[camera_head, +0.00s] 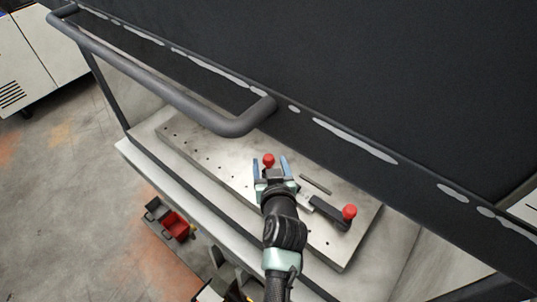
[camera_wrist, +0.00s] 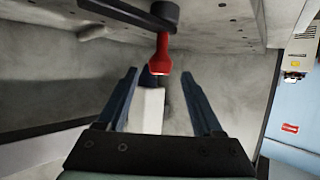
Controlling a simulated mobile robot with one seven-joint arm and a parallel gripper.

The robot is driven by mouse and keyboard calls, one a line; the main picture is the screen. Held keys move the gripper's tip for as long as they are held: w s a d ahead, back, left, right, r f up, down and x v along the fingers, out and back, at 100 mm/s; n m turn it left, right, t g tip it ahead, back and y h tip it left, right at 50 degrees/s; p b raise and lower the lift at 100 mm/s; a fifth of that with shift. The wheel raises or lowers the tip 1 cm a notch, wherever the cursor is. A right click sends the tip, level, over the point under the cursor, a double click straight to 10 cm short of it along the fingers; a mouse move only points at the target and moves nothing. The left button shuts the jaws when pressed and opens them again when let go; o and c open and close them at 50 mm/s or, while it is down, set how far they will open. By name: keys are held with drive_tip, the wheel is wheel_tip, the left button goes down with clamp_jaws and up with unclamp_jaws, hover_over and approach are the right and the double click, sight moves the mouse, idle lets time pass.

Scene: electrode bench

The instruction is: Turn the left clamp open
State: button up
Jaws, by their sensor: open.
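The left clamp shows as a red knob (camera_head: 268,160) between my fingers in the head view; my gripper hides most of the rest of it. In the wrist view the red knob (camera_wrist: 160,55) joins a dark lever arm (camera_wrist: 150,13) at the top. My gripper (camera_head: 270,164) is open, with one blue finger on each side of the knob. In the wrist view the fingertips (camera_wrist: 160,74) are level with the knob's end, with a gap on both sides. The right clamp has a black lever (camera_head: 328,210) and a red knob (camera_head: 349,212).
Both clamps are on a metal plate (camera_head: 215,160) with several holes. A thick grey bar handle (camera_head: 170,92) and a dark panel (camera_head: 380,80) are above and behind the plate. A red and grey bin (camera_head: 172,222) is lower left. The plate's left part is clear.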

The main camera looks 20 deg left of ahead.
sight(269, 160)
drive_tip(key=shift+x, duration=1.8)
clamp_jaws()
